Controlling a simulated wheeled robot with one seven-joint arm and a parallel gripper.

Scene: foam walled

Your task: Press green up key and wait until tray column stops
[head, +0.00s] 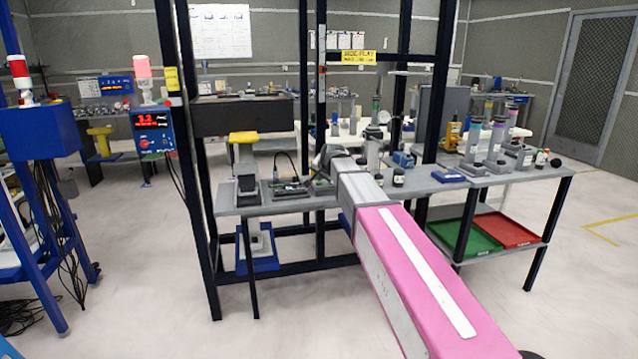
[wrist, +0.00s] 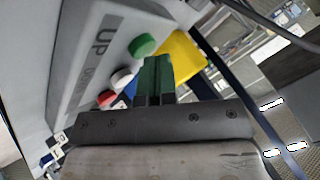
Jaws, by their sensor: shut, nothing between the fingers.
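In the wrist view a grey control box (wrist: 75,60) fills the left side, marked UP in dark letters. A green round key (wrist: 142,45) sits on it beside that word. A white key (wrist: 122,77) and a red key (wrist: 105,97) follow below it. My gripper (wrist: 157,60) is shut and empty, its green fingers side by side. The fingertips are right beside the green key; I cannot tell whether they touch it. In the head view my pink arm reaches to the bench, and the gripper and keys cannot be made out. I cannot identify the tray column for certain.
The grey bench (head: 440,184) carries several small devices and bottles. Dark frame posts stand around it. A green tray (head: 466,236) and a red tray (head: 506,230) lie on the lower shelf. A yellow block (wrist: 183,58) is behind the fingers. Open floor lies in front.

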